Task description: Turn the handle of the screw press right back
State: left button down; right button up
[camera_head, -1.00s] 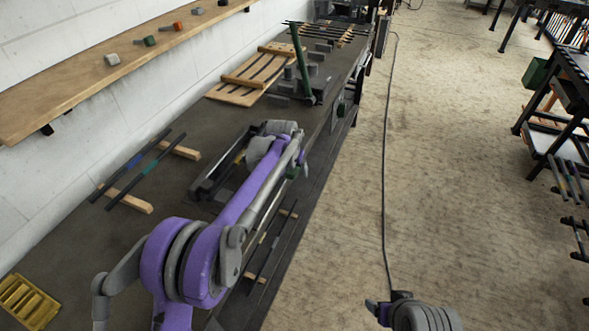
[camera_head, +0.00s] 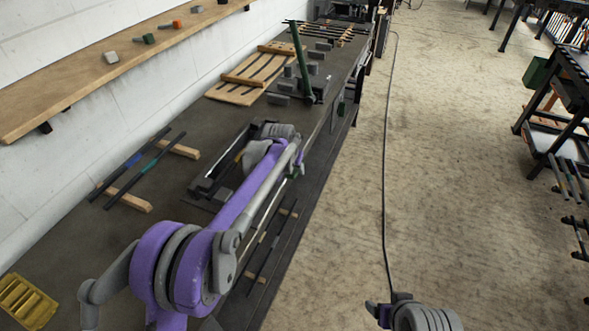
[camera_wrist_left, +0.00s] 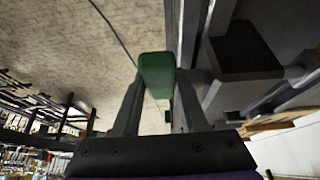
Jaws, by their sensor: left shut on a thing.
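The screw press (camera_head: 208,184) is a dark, long frame on the workbench, partly hidden behind my left arm in the head view. Its green handle grip (camera_wrist_left: 157,75) shows clearly in the left wrist view, between the two grey fingers of my left gripper (camera_wrist_left: 157,92). The gripper is shut on this grip. In the head view my left gripper (camera_head: 297,168) is at the bench's right edge, and only a little green shows there.
The dark workbench (camera_head: 60,225) runs along the wall, below a wooden shelf (camera_head: 75,85). Rods on wooden blocks lie either side of the press. A green lever (camera_head: 301,62) stands farther back near grey blocks. The floor (camera_head: 450,170) right of the bench is largely open.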

pick_arm(q)
jog(key=t+b, duration=0.1)
jog(key=t+h+b, duration=0.1)
jog(key=t, duration=0.1)
jog(key=shift+s+f+b, duration=0.2)
jog(key=shift+f+b, duration=0.1)
jog(key=shift+b, duration=0.05)
jog(key=shift+t+h+b, duration=0.5)
jog(key=shift+t+b, duration=0.4)
jog(key=shift+t, duration=0.4)
pick_arm(e)
notch_tip(320, 180, down, 6)
jog(key=s, duration=0.1)
jog(key=shift+s, duration=0.3)
pick_arm(q)
jog(key=shift+r, duration=0.1)
jog(key=shift+c, duration=2.2)
grip_release()
jog(key=v, duration=1)
jog(key=shift+s+a, duration=0.2)
jog(key=shift+s, duration=0.2)
pick_arm(e)
jog(key=shift+r, duration=0.15)
pick_arm(q)
jog(key=shift+r, duration=0.1)
